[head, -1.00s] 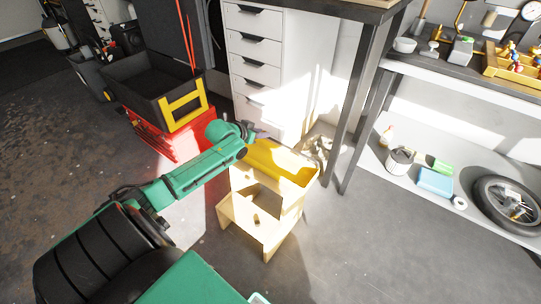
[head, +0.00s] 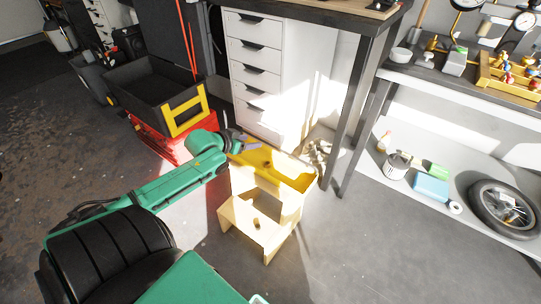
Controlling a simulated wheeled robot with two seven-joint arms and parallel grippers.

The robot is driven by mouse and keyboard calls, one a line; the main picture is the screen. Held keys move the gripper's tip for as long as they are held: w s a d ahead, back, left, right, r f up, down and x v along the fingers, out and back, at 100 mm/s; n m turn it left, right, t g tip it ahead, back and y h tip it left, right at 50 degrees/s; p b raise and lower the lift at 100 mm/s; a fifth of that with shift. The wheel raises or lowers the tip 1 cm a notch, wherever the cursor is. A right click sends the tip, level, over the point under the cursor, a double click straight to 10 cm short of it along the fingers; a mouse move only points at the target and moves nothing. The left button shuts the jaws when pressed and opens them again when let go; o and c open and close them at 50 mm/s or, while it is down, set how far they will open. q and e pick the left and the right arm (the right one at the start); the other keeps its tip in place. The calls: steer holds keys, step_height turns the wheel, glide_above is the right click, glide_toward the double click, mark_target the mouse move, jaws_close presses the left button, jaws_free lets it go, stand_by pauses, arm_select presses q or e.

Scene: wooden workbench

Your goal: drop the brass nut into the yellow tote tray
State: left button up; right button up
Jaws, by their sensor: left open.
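The yellow tote tray (head: 297,181) sits on top of a pale wooden step stool (head: 236,212). My left gripper (head: 254,142) is open at the back left edge of the tray, seen small and partly hidden by its own wrist. A small darker gold lump (head: 266,164) shows inside the tray near the gripper. It looks like the brass nut, but it is too small to be sure. My right gripper is not in view.
A black crate with a yellow frame (head: 186,118) stands on a red base at left. White drawers (head: 262,78) and a dark table leg (head: 357,115) stand behind the stool. A shelf at right holds a wheel (head: 503,207). Floor in front is clear.

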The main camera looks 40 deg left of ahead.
arm_select(q)
steer(key=p+v, duration=0.2)
steer(key=v, duration=0.4)
steer(key=shift+s+r, duration=0.2)
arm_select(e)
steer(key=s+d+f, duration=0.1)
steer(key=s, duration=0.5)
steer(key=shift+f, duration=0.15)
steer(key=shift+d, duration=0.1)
